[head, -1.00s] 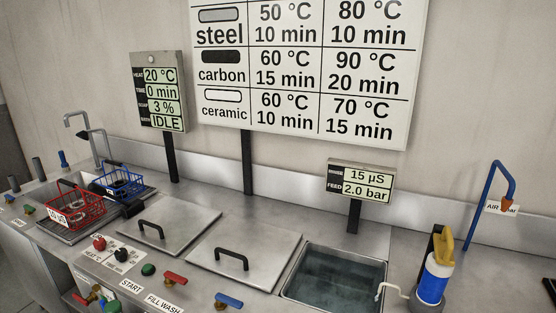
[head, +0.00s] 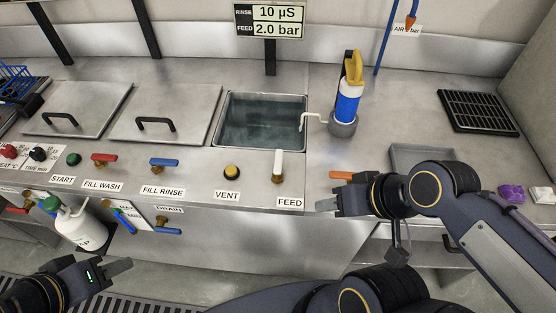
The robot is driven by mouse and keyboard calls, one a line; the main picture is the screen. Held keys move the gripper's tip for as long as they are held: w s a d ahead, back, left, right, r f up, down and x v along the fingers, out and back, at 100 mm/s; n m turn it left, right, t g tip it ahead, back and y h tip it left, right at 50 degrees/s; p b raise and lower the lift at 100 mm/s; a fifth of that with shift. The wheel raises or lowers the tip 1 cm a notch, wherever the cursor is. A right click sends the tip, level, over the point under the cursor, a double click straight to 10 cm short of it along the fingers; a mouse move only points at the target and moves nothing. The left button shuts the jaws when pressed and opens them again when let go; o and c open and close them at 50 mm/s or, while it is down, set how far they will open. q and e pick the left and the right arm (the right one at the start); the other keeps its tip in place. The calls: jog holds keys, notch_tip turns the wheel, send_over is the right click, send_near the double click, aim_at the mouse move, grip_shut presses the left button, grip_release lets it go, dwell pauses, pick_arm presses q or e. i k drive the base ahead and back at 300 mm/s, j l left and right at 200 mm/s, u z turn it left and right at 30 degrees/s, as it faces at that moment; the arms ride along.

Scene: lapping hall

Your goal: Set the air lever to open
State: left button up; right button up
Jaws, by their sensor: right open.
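An orange lever (head: 342,175) sits on the front edge of the bench, to the right of the white FEED lever (head: 278,163). It lies crosswise, its handle pointing left and right. Its base and any label are hidden behind my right gripper (head: 326,205). The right gripper is open and empty, just in front of and below the orange lever in the picture; I cannot tell whether they touch. My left gripper (head: 122,267) is low at the left, in front of the bench, away from the levers; its opening is unclear.
Red FILL WASH (head: 104,157) and blue FILL RINSE (head: 164,162) levers and a yellow VENT knob (head: 232,171) line the front. Behind are a water basin (head: 218,128), a blue bottle (head: 347,104) and a black rack (head: 478,112). A grey tray (head: 400,153) lies behind my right arm.

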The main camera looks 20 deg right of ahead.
aim_at(332, 175)
jog(key=l+z, duration=0.1)
jog(key=z, duration=1.25)
jog(key=k+l, duration=0.05)
